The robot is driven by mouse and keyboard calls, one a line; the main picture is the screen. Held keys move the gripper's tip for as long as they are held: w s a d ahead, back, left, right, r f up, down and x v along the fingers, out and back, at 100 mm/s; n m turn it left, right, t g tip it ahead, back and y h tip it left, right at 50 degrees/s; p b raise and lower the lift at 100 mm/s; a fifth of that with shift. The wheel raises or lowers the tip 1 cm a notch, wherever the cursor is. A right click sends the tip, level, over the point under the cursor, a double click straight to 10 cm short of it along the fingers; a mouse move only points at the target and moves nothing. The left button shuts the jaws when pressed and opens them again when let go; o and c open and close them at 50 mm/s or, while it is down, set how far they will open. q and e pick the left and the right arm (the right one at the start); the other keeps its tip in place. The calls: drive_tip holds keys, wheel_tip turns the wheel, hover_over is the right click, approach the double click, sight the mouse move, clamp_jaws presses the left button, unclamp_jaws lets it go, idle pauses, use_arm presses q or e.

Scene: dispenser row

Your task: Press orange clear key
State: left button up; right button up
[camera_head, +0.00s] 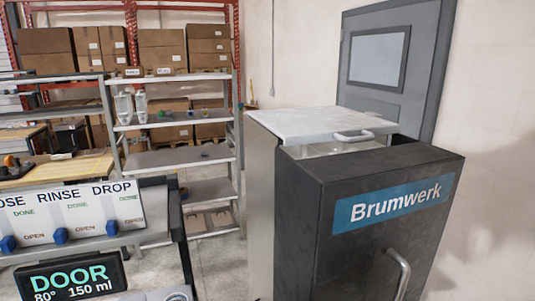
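No orange clear key is clearly visible in the head view. A black display (70,277) at the lower left reads "DOOR", "80°" and "150 ml" in green and white. Above it is a white panel (75,212) headed "RINSE" and "DROP", with a cut-off word ending in "OSE" at the left edge. The panel has green "DONE" and red "OPEN" marks and a row of blue knobs (60,236). Whatever lies below the display is cut off by the picture's bottom edge. Neither of my grippers is in view.
A dark cabinet marked "Brumwerk" (377,210) with a pale lid (318,124) stands right of centre. Shelves (180,157) with cardboard boxes (162,50) stand behind. A grey door (390,60) is at the back right. Some bare floor (215,262) shows between panel and cabinet.

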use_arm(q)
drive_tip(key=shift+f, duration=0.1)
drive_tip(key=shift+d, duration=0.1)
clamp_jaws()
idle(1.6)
